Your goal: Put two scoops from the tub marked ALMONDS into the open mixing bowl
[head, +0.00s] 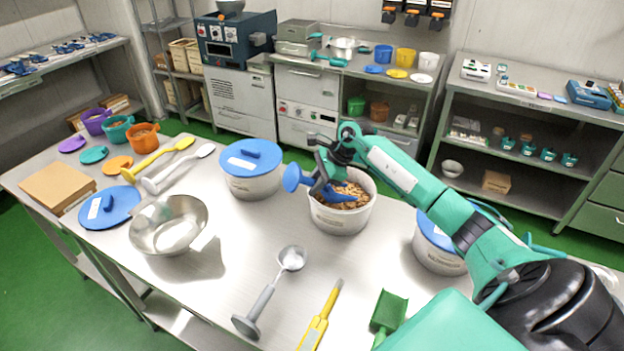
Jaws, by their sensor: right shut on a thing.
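An open white tub (341,218) with brown nut-like contents (350,192) stands mid-table. Its printed label is too small to read. My right gripper (326,177) is above the tub's left rim, shut on a blue scoop (292,177). The scoop's knobbed handle end sticks out to the left, and its blue bowl end is down in the tub at the contents. How much it holds is hidden. The open steel mixing bowl (168,224) stands at the left and looks empty. My left gripper is not in view.
Lidded tubs stand left (252,180) and right (437,246) of the open one. A blue lid (109,207) lies left of the bowl. A steel ladle (270,290), a yellow-handled tool (320,318) and a green scoop (389,313) lie in front. Table between bowl and tub is clear.

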